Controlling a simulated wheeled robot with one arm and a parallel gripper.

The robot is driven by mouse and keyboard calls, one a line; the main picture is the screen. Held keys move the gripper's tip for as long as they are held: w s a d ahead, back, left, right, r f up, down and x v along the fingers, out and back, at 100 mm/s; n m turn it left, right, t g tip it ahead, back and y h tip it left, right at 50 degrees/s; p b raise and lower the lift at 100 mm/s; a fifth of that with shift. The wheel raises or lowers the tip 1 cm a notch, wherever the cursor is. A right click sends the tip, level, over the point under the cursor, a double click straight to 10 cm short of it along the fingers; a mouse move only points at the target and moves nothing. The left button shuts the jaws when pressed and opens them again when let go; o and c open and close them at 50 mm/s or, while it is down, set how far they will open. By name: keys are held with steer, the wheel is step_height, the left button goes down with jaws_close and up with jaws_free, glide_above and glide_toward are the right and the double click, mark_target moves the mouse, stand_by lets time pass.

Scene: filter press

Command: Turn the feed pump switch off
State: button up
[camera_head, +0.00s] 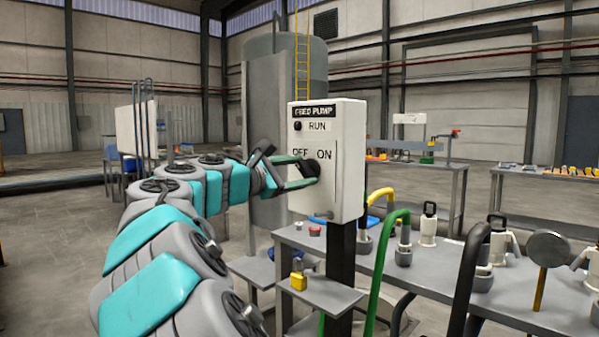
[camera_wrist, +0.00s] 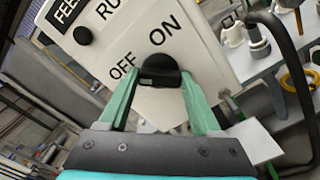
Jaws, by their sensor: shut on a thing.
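The feed pump switch is a black knob (camera_head: 311,167) on the front of a white box (camera_head: 350,135) labelled FEED PUMP. The words OFF and ON stand above the knob, OFF to the left and ON to the right. My gripper (camera_head: 303,172) reaches the box from the left and is shut on the knob. In the wrist view the knob (camera_wrist: 158,67) sits between the two green fingers of my gripper (camera_wrist: 160,84). The fingers partly hide it, and I cannot tell clearly which word it points to. A dark RUN lamp (camera_head: 297,126) is above.
The box stands on a dark post. A small shelf below holds a yellow padlock (camera_head: 298,281). A grey bench (camera_head: 420,268) with several fittings and green and black hoses is at the right. A large grey tank (camera_head: 270,130) stands behind. The floor at the left is open.

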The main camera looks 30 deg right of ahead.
steer(key=shift+f, duration=0.15)
steer(key=o, duration=1.4)
steer(key=shift+a, duration=0.1)
steer(key=v, duration=0.7)
steer(key=shift+s+a+b, duration=0.1)
steer(key=shift+a+b, duration=0.2)
